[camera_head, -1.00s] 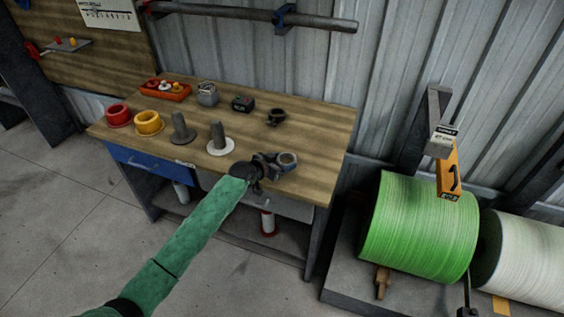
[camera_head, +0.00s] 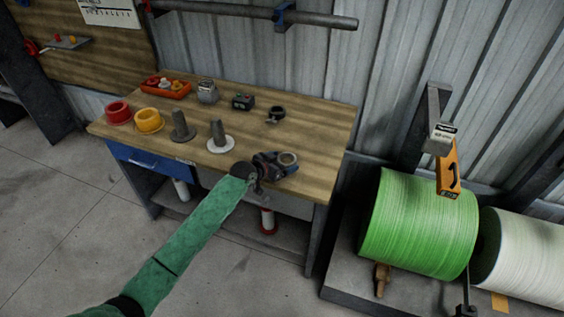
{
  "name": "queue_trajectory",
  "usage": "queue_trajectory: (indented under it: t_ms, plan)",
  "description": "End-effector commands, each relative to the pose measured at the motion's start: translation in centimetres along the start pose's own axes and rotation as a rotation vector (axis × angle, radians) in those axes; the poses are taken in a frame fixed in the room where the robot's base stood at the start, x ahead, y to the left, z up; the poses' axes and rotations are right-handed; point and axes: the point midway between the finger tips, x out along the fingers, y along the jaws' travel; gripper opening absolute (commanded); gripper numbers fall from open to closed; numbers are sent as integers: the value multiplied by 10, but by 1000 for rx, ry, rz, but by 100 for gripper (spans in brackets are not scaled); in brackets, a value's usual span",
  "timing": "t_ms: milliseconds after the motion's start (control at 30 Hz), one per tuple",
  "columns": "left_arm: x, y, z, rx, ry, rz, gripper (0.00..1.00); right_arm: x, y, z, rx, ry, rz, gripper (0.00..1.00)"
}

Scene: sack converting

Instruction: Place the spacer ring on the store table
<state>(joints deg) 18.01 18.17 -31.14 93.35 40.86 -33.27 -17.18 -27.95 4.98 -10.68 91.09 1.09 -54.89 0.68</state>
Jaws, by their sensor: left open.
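A small ring (camera_head: 288,159), tan and grey with a dark centre, is at the front right of the wooden store table (camera_head: 318,128). It appears to rest on the table top. My left gripper (camera_head: 275,163) is open at the ring's left side, low over the table's front edge. Its dark fingers partly hide the ring's near side, and I cannot tell whether they touch it. My right gripper is not in view.
On the table stand a red ring (camera_head: 118,112), a yellow ring (camera_head: 148,121), a dark-based post (camera_head: 181,128), a white-based post (camera_head: 218,134), an orange tray (camera_head: 184,92) and a black clamp (camera_head: 276,114). A green roll (camera_head: 418,225) stands right. The table's right end is clear.

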Motion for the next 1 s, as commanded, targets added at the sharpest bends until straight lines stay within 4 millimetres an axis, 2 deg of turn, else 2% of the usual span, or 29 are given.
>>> queue_trajectory:
  t_ms: [200,300,500,700,833,1000]
  plan:
    - [-15,0,1,1,0,0,86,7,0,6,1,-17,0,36]
    - [-32,0,2,3,0,-1,86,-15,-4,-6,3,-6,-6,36]
    - [-72,-1,1,3,0,-1,86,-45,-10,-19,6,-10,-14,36]
    - [-102,0,1,1,0,0,86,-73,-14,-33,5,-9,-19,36]
    - [-114,0,0,1,0,0,86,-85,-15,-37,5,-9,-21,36]
    - [-121,0,-2,0,1,0,86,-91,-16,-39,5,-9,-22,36]
